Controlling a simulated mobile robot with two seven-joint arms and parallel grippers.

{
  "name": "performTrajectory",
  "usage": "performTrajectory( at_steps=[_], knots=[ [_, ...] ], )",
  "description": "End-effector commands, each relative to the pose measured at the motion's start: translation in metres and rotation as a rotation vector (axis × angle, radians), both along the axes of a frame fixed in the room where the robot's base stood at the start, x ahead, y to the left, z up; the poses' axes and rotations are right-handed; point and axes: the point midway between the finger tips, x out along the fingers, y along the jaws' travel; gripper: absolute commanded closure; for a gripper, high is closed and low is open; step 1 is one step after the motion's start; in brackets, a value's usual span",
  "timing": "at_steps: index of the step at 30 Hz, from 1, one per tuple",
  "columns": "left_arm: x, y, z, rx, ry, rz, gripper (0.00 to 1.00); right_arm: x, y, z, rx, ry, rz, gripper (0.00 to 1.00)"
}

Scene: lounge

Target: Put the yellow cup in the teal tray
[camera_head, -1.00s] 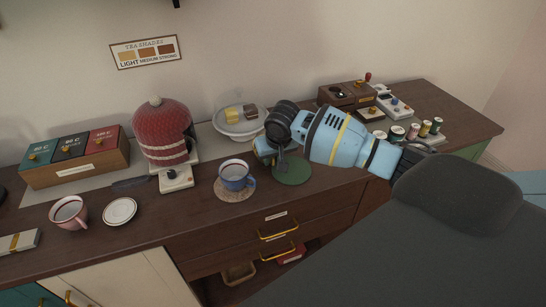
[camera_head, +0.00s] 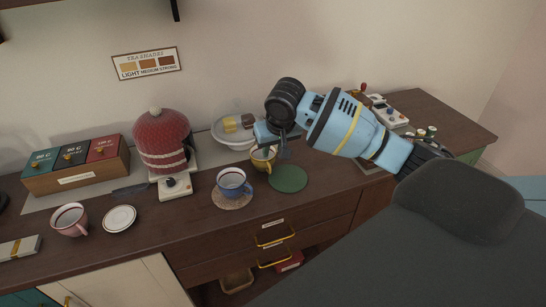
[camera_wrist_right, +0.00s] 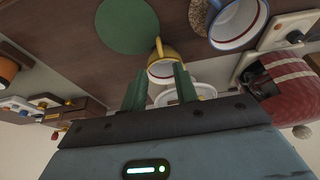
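The yellow cup (camera_head: 263,163) stands on the dark counter, just left of a round green mat, partly covered by my right gripper (camera_head: 272,143). In the right wrist view the yellow cup (camera_wrist_right: 163,52) lies ahead, its handle toward the mat. My right gripper's two green fingers (camera_wrist_right: 160,77) are apart, with the cup's rim showing between and just beyond their tips. I cannot tell whether they touch it. No teal tray is clearly seen in these frames. My left gripper is not in view.
A blue cup (camera_head: 232,182) stands close left of the yellow cup. The green mat (camera_head: 288,179) is bare. Behind are a cake plate (camera_head: 232,138) and a red-covered pot (camera_head: 162,140). A pink cup (camera_head: 70,219), a saucer (camera_head: 119,218) and a box of tins (camera_head: 78,178) are at left.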

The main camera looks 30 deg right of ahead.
Motion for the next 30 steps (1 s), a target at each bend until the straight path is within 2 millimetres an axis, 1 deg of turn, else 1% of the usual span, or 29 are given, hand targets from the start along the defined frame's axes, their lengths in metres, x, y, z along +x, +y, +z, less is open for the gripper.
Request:
performTrajectory(
  at_steps=[1,4,10,14,17,20,21,23,24,26,30],
  knots=[
    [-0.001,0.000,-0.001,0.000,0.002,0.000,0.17,-0.002,0.001,0.005,0.000,-0.001,0.001,0.70],
    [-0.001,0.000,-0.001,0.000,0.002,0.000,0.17,-0.005,0.001,0.013,0.000,0.001,0.001,0.70],
    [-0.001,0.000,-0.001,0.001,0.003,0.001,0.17,-0.007,0.001,0.017,-0.001,0.001,0.000,0.70],
    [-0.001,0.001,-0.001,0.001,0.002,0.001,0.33,-0.009,0.006,0.012,0.000,0.006,0.013,0.70],
    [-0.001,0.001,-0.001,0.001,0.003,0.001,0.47,-0.017,0.019,-0.006,-0.001,0.018,0.059,0.70],
    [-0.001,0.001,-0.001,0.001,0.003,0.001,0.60,-0.032,0.043,-0.035,0.002,0.034,0.139,0.70],
    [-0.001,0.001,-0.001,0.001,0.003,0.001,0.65,-0.041,0.054,-0.048,0.005,0.039,0.175,0.70],
    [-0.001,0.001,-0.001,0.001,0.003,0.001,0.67,-0.056,0.071,-0.067,0.011,0.045,0.230,0.70],
    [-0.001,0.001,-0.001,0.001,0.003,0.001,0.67,-0.066,0.082,-0.079,0.016,0.049,0.265,0.70],
    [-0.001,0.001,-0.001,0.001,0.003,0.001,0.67,-0.083,0.097,-0.096,0.025,0.052,0.312,0.70],
    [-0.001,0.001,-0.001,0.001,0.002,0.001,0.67,-0.126,0.126,-0.129,0.053,0.053,0.399,0.70]
  ],
)
